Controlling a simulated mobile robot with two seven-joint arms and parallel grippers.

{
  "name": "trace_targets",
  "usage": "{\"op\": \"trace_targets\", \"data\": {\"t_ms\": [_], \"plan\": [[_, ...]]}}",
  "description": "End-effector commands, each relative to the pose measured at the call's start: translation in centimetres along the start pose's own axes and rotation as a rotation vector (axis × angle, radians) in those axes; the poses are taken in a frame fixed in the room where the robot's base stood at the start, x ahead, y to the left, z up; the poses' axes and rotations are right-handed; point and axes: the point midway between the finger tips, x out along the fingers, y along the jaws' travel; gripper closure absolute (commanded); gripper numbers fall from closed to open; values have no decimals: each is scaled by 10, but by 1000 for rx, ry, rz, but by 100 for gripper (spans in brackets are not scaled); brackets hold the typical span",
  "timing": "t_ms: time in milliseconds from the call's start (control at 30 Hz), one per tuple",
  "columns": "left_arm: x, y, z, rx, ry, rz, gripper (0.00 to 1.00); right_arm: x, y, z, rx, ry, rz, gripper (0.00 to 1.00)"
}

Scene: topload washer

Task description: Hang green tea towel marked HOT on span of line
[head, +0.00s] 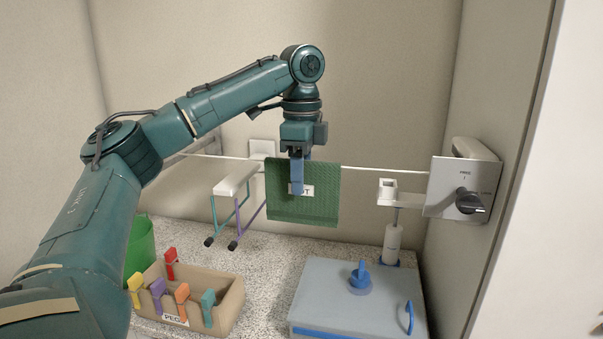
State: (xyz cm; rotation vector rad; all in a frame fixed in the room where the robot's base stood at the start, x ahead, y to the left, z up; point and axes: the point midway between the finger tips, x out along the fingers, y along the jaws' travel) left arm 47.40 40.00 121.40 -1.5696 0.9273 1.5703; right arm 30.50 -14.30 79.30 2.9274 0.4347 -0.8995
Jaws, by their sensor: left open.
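The green tea towel (323,206) hangs over the white line (385,169) near the middle of the head view. Its white label is partly covered by my gripper's fingers, and only its last letters show. My left gripper (297,190) points down in front of the towel, with its blue fingers over the label. It is open. Whether the fingers touch the cloth cannot be told. The line runs from behind my left arm to the grey plate with a dark knob (470,203) at the right. My right gripper is not in view.
A cardboard peg box (228,305) with several coloured pegs stands at the front left, beside a green bucket (140,247). A blue-grey lid (330,300) with a blue knob lies front right. A white bracket (235,179) with coloured legs is left of the towel.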

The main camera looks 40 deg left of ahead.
Motion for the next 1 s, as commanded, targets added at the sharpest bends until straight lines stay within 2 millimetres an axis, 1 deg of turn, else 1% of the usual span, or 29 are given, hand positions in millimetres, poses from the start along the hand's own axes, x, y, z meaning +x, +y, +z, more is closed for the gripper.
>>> {"op": "trace_targets", "data": {"t_ms": [67,167,200,300,367,467,567,633,700,800,1000], "plan": [[-5,0,0,0,1,-2,55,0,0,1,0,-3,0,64],[-19,0,-1,0,2,-3,55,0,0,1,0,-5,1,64],[-27,0,-1,1,3,-3,55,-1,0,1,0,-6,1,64],[-58,0,0,0,2,-5,55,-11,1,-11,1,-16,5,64],[-72,0,0,0,1,-5,55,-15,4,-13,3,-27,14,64],[-95,0,0,0,2,-5,55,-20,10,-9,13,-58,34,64],[-113,0,0,-1,1,-3,55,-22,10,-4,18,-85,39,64],[-117,0,-1,1,0,-4,55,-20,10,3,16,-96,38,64],[-124,0,0,1,1,-2,55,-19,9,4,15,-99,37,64],[-130,0,0,0,1,-2,55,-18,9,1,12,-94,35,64],[-131,0,0,1,1,-1,55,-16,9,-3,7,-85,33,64]]}}
